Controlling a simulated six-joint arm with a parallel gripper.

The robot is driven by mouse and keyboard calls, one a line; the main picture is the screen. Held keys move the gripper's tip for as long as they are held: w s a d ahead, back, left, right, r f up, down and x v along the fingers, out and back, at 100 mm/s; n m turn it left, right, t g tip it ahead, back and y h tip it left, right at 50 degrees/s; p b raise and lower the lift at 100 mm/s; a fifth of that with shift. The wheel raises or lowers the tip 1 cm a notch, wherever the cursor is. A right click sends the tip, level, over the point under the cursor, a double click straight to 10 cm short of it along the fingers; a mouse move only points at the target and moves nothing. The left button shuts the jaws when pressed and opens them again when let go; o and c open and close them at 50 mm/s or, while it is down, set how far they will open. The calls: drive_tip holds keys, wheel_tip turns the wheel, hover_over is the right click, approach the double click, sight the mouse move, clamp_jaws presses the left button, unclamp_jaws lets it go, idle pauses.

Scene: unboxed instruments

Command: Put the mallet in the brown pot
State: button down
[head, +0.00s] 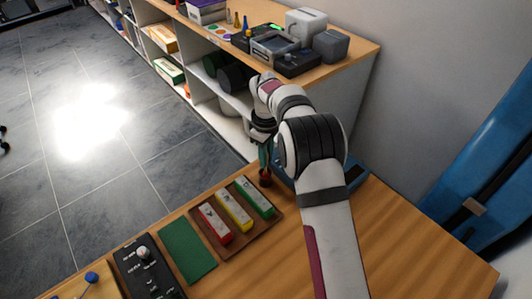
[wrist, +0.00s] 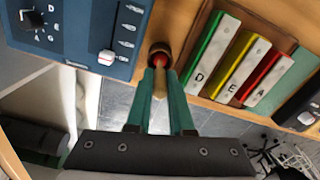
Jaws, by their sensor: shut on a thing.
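My gripper (wrist: 160,92) has teal fingers and is shut on the mallet, whose pale wooden handle (wrist: 160,82) shows between them. In the head view my gripper (head: 265,157) points down over the small brown pot (head: 265,182) near the table's far edge. In the wrist view the brown pot (wrist: 151,48) is a dark round rim just beyond the fingertips. A red part, apparently the mallet's head (wrist: 160,60), shows at the pot's opening. I cannot tell whether it rests on the bottom.
A chime board (head: 276,218) with red, yellow and green bars lies beside the pot. A blue device (head: 355,173) sits on the other side, partly behind my arm. A green mat (head: 187,250) and black control box (head: 146,268) lie nearer. The table's right side is clear.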

drive_tip(key=shift+f, duration=0.45)
drive_tip(key=c, duration=0.7)
unclamp_jaws()
wheel_tip(320, 180, up, 15)
drive_tip(key=s+d+r+m, duration=0.4)
drive_tip(key=s+d+r, duration=0.1)
drive_tip(key=s, duration=0.2)
drive_tip(key=s+d+f+m, duration=0.2)
drive_tip(key=s+m, duration=0.2)
drive_tip(key=s, duration=0.6)
drive_tip(key=s+d+f+m+y, duration=0.1)
drive_tip(key=s+m, duration=0.4)
drive_tip(key=s, duration=0.5)
drive_tip(key=s+d+f+m, duration=0.3)
drive_tip(key=s+m, duration=0.1)
drive_tip(key=s, duration=0.6)
drive_tip(key=shift+s+d+f+m+y, duration=0.1)
drive_tip(key=shift+d+f+m+y, duration=0.1)
drive_tip(key=shift+d+m+y, duration=0.15)
